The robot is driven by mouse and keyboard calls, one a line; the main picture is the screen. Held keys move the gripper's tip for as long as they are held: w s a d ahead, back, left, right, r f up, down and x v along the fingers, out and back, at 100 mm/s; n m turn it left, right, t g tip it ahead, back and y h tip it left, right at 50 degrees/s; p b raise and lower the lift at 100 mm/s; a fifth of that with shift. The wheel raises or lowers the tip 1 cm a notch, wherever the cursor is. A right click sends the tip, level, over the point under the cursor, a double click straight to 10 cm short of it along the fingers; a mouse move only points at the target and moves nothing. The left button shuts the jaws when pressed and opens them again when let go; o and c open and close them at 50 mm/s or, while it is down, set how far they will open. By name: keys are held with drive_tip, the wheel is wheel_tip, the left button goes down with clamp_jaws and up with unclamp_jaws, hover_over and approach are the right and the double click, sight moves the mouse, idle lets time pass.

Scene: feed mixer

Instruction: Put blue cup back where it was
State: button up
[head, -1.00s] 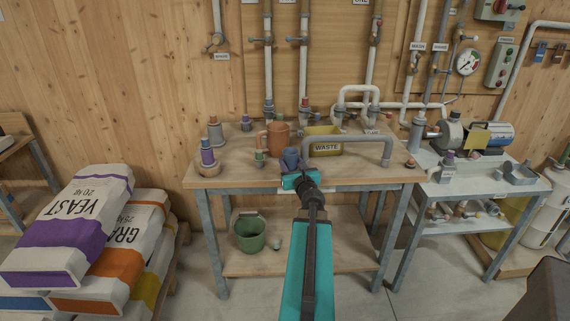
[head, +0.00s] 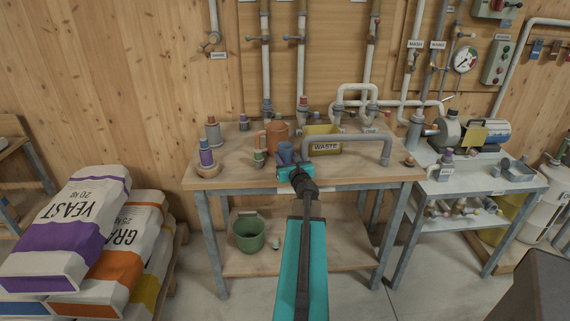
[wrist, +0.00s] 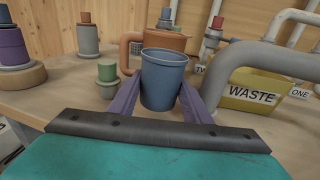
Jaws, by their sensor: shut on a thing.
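The blue cup (wrist: 163,82) is upright between the two fingers of my gripper (wrist: 160,100), which is shut on it. In the head view the cup (head: 285,152) shows just beyond my gripper (head: 287,162), over the front part of the wooden table (head: 220,179). The gripper partly hides it there. I cannot tell if its base touches the table.
An orange mug (head: 275,135) stands behind the cup, and a small green bottle (head: 259,158) at its left. A grey bent pipe (head: 345,137) and the yellow WASTE bin (head: 318,155) stand at its right. A purple-banded bottle (head: 206,155) is at the table's left.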

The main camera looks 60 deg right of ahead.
sight(287, 162)
drive_tip(key=shift+w+d+f+b, duration=0.15)
drive_tip(key=shift+f+b, duration=0.4)
drive_tip(key=shift+f, duration=0.25)
drive_tip(key=shift+s+f+b, duration=0.25)
drive_tip(key=shift+f+b, duration=0.3)
drive_tip(key=shift+f, duration=0.2)
drive_tip(key=shift+w+f, duration=0.15)
drive_tip(key=shift+f, duration=0.1)
drive_tip(key=shift+f+b, duration=0.2)
drive_tip(key=shift+b, duration=0.15)
drive_tip(key=o, duration=1.1)
drive_tip(key=shift+o, duration=0.2)
drive_tip(key=shift+r+p, duration=0.25)
drive_tip(key=shift+p, duration=0.05)
